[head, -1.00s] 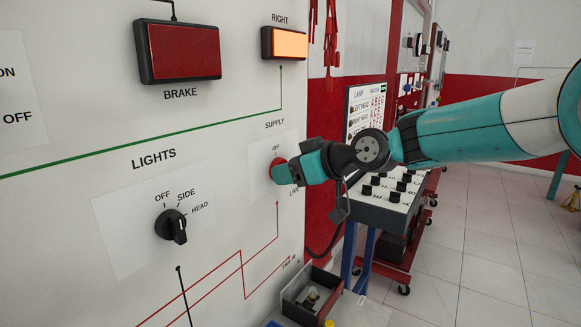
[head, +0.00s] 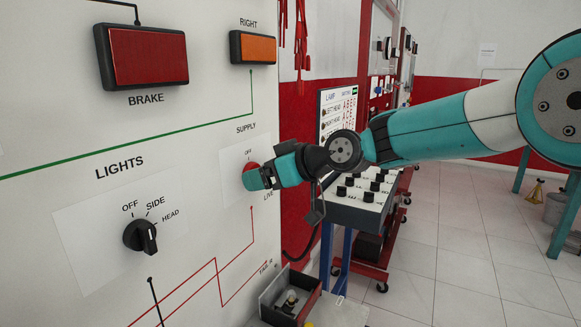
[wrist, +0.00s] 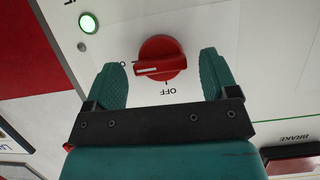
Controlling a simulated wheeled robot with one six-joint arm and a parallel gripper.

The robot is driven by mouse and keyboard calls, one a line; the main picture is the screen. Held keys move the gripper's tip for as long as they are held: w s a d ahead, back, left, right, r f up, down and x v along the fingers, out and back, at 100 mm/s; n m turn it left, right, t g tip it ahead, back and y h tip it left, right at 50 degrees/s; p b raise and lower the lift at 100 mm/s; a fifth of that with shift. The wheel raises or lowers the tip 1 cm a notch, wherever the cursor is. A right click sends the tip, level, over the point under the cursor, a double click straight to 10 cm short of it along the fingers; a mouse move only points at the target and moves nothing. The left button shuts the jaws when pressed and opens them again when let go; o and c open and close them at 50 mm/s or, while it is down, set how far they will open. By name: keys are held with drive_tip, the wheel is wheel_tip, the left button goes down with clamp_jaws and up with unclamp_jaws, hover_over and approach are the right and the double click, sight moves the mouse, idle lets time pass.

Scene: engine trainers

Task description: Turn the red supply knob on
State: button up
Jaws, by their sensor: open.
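The red supply knob (wrist: 160,52) is on the white panel; in the head view it shows partly behind my fingers (head: 249,168). In the wrist view its white pointer line lies to the left, turned away from the OFF label, toward a mark mostly hidden by my left finger. My gripper (wrist: 162,62) is open, with one teal finger on each side of the knob and a visible gap on both sides. In the head view my gripper (head: 258,178) is right at the panel. A small green lamp (wrist: 88,23) near the knob glows.
The black LIGHTS knob (head: 140,236) is left of the supply knob. The red BRAKE lamp (head: 148,56) and orange RIGHT lamp (head: 253,48) are above. A trainer cart (head: 350,195) stands behind my arm. An open box (head: 290,297) sits below.

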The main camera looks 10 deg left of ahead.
drive_tip(key=b+v, duration=0.3)
drive_tip(key=v, duration=1.4)
drive_tip(key=s+d+f+m+g+h+p, duration=0.1)
drive_tip(key=s+d+f+m+h+p, duration=0.1)
drive_tip(key=s, duration=0.7)
drive_tip(key=shift+d+f+m+h, duration=0.25)
drive_tip(key=shift+d+h, duration=0.45)
drive_tip(key=shift+d, duration=0.4)
drive_tip(key=s+d+f+m+g+h+p, duration=0.1)
drive_tip(key=s+d+f, duration=0.1)
drive_tip(key=s, duration=0.4)
drive_tip(key=s+d+f+m+g+h+p, duration=0.1)
drive_tip(key=s+d+f+m+h, duration=0.1)
drive_tip(key=s+d, duration=0.3)
drive_tip(key=s+d+f+m+g+h+p, duration=0.1)
drive_tip(key=s+d+f+h, duration=0.1)
drive_tip(key=s, duration=0.4)
drive_tip(key=shift+s+d+f+m, duration=0.25)
drive_tip(key=shift+s+d+f, duration=0.15)
drive_tip(key=shift+d+f, duration=0.3)
drive_tip(key=shift+c, duration=0.3)
